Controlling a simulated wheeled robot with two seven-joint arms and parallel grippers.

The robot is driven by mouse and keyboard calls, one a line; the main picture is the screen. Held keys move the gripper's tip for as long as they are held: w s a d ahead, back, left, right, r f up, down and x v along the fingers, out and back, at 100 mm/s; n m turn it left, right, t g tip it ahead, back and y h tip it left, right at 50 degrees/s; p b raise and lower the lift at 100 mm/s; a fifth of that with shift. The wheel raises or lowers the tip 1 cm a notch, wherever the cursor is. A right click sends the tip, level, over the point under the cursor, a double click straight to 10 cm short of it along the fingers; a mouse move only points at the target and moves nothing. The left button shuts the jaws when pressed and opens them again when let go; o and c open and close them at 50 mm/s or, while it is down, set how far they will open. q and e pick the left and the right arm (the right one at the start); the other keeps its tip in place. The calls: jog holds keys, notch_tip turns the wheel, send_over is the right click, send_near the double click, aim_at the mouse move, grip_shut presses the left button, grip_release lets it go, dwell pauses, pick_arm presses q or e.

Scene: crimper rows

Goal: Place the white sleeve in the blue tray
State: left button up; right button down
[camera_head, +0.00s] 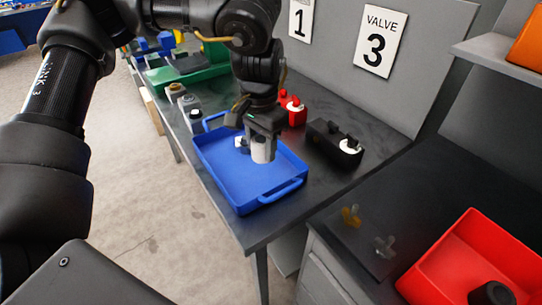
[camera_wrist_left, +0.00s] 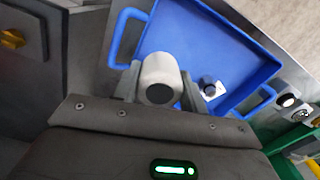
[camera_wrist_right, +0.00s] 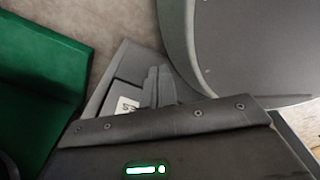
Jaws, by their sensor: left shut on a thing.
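The white sleeve (camera_head: 262,150) is a short pale cylinder. My left gripper (camera_head: 262,138) is shut on it and holds it over the blue tray (camera_head: 240,195). In the left wrist view the sleeve (camera_wrist_left: 160,78) sits between the two fingers, its dark open end toward the camera, with the tray (camera_wrist_left: 190,35) behind it. A small black and white part (camera_wrist_left: 210,88) lies in the tray. My right gripper (camera_wrist_right: 158,88) shows only in the right wrist view, its fingers together with nothing visible between them.
Right of the tray are a red fixture (camera_head: 293,108) and a black block with a white ring (camera_head: 350,146). Grey fixtures (camera_head: 186,103) stand to its left. A red bin (camera_head: 470,260) with black parts is at the lower right. A wall panel stands behind.

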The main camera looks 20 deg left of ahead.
pick_arm(q)
jog(key=shift+s+d+r+m, duration=0.1)
jog(key=shift+s+d+m, duration=0.1)
jog(key=shift+m, duration=0.2)
jog(key=s+d+m+p, duration=0.2)
jog(key=s+d+m, duration=0.15)
jog(key=m, duration=0.65)
jog(key=m+p, duration=0.5)
jog(key=m, duration=0.7)
send_over(262, 180)
jog(key=f, duration=0.7)
jog(key=shift+s+d+f, duration=0.3)
jog(key=shift+s+d, duration=0.05)
jog(key=shift+s, duration=0.05)
jog(key=shift+w+a+f, duration=0.3)
jog(key=shift+a+f, duration=0.05)
jog(key=shift+f, duration=0.3)
notch_tip(262, 180, down, 2)
jog(key=shift+f+p, duration=0.1)
jog(key=shift+p, duration=0.55)
jog(key=shift+w+f, duration=0.1)
jog(key=shift+f, duration=0.35)
